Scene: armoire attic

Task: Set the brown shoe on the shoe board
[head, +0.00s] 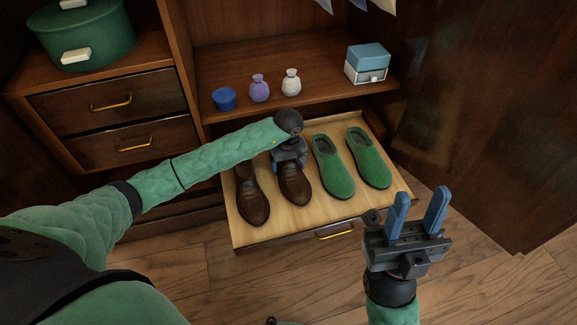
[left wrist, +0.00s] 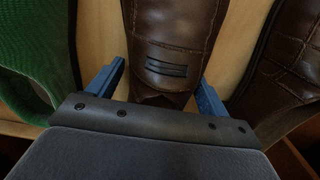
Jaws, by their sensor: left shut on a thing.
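The pull-out shoe board (head: 323,212) is light wood with a dark front. Two brown shoes lie on it at its left, toes toward the front. My left gripper (head: 290,160) is shut on the right-hand brown shoe (head: 295,188) at its rear end. In the left wrist view that shoe (left wrist: 170,45) lies between the blue fingers. It appears to rest on the board; its heel is hidden by the gripper. The other brown shoe (head: 251,200) lies to its left, and also shows in the left wrist view (left wrist: 280,60). My right gripper (head: 419,212) is open and empty, in front of the board's right side.
Two green slippers (head: 333,170) (head: 369,160) occupy the board's right side. The shelf above holds a blue jar (head: 224,99), a purple vase (head: 259,88), a white vase (head: 291,83) and a box (head: 367,64). A green pot (head: 83,35) stands upper left. An armoire door (head: 475,110) stands at right.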

